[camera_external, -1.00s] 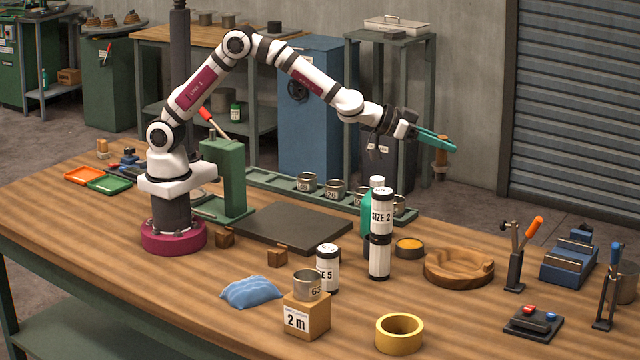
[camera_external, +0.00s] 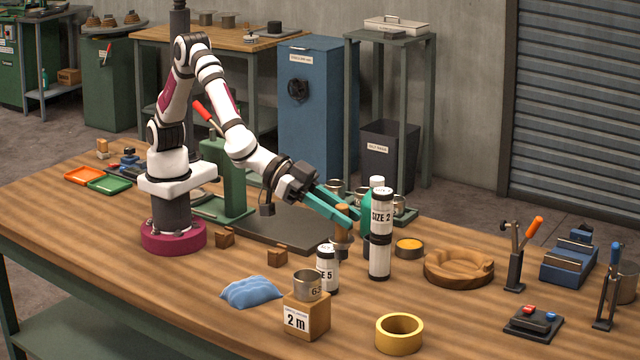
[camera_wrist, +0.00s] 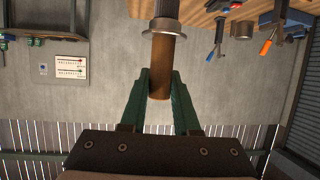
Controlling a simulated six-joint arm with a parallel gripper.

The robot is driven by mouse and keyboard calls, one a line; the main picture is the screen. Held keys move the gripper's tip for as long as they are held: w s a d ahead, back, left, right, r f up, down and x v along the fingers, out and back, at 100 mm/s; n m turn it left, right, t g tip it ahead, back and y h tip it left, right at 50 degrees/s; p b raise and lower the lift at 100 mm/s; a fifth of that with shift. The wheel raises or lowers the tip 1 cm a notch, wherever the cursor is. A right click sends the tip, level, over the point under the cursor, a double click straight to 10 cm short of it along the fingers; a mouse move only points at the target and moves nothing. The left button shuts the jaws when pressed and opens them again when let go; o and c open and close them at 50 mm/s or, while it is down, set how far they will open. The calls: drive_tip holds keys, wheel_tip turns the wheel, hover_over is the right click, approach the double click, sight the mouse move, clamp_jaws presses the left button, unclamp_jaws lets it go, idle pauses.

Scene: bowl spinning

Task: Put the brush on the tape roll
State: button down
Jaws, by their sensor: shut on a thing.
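The brush (camera_external: 343,236) has a brown wooden handle and a grey collar at its lower end. My gripper (camera_external: 347,212) has green fingers and is shut on the brush handle. The brush hangs roughly upright, in the picture just behind the SIZE 5 canister and left of the SIZE 2 canister. In the wrist view, my gripper (camera_wrist: 160,88) pinches the brown handle of the brush (camera_wrist: 162,62). The bristles cannot be made out clearly. The yellow tape roll (camera_external: 399,346) lies flat at the table's front, below and to the right of my gripper. Its ring is empty.
The SIZE 2 canister (camera_external: 380,215) stands stacked on another canister, close to my gripper. The SIZE 5 canister (camera_external: 327,271) and a tin (camera_external: 307,287) on a wooden block (camera_external: 305,318) stand nearby. A wooden ashtray-like dish (camera_external: 459,280) is at right. Bare table surrounds the tape roll.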

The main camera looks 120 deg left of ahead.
sight(343, 238)
wheel_tip(343, 238, down, 4)
drive_tip(key=shift+a+r, duration=0.1)
drive_tip(key=shift+r, duration=0.05)
drive_tip(key=w+a+f, duration=0.2)
drive_tip(key=a+f, duration=0.1)
drive_tip(key=w+a+f, duration=0.2)
drive_tip(key=a+f, duration=0.1)
drive_tip(key=f, duration=0.1)
drive_tip(key=w+a+f, duration=0.2)
drive_tip(key=a+f, duration=0.1)
drive_tip(key=f, duration=0.1)
drive_tip(key=shift+w+a+f, duration=0.1)
drive_tip(key=shift+w+a, duration=0.15)
drive_tip(key=shift+w, duration=0.15)
drive_tip(key=shift+f, duration=0.15)
drive_tip(key=c, duration=0.6)
unclamp_jaws()
drive_tip(key=shift+c, duration=0.2)
